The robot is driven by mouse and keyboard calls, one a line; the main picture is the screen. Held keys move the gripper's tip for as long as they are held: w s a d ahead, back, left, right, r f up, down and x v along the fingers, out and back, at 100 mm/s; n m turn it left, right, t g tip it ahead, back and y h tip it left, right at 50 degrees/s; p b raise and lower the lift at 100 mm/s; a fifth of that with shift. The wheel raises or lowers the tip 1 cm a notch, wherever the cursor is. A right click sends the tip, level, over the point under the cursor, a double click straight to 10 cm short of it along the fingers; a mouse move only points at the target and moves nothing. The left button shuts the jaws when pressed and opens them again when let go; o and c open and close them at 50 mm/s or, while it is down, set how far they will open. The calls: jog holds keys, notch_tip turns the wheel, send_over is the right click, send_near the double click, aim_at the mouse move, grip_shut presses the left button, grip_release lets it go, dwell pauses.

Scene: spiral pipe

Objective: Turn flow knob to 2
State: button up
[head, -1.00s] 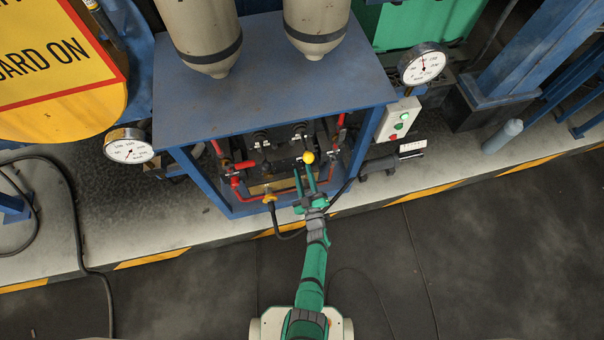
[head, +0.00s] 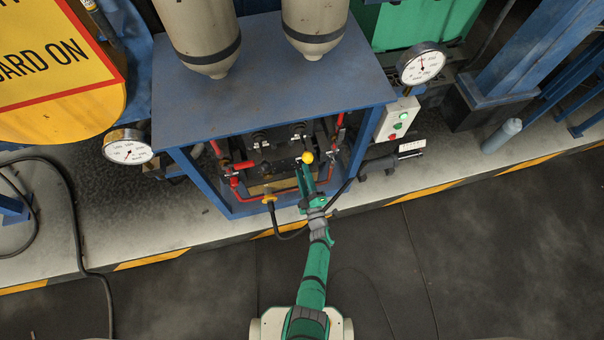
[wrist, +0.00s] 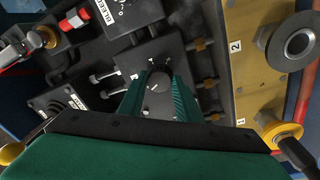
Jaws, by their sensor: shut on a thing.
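A dark grey plate (wrist: 163,52) shows in the wrist view, with a small round dark knob (wrist: 159,83) on it. My gripper (wrist: 160,98) is shut on this knob, one green finger on each side. The fingers hide the plate's lower part and any name or scale there, so I cannot read the knob's setting. In the head view my gripper (head: 305,176) reaches into the open front of the blue frame (head: 270,90), just below a yellow ball (head: 308,157); the knob cannot be made out there.
A brass block (wrist: 252,65) marked 2 and 1 stands right of the knob, with a large metal ring fitting (wrist: 292,42) and a yellow fitting (wrist: 283,131). Red pipes (head: 245,166) run inside the frame. Two gauges (head: 128,147) (head: 422,63) flank it.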

jog(key=shift+a+r, duration=0.1)
jog(key=shift+a, duration=0.1)
jog(key=o, duration=1)
jog(key=shift+o, duration=0.2)
jog(key=shift+d, duration=0.1)
jog(key=v, duration=1)
jog(key=shift+s, duration=0.35)
jog(key=shift+d, duration=0.1)
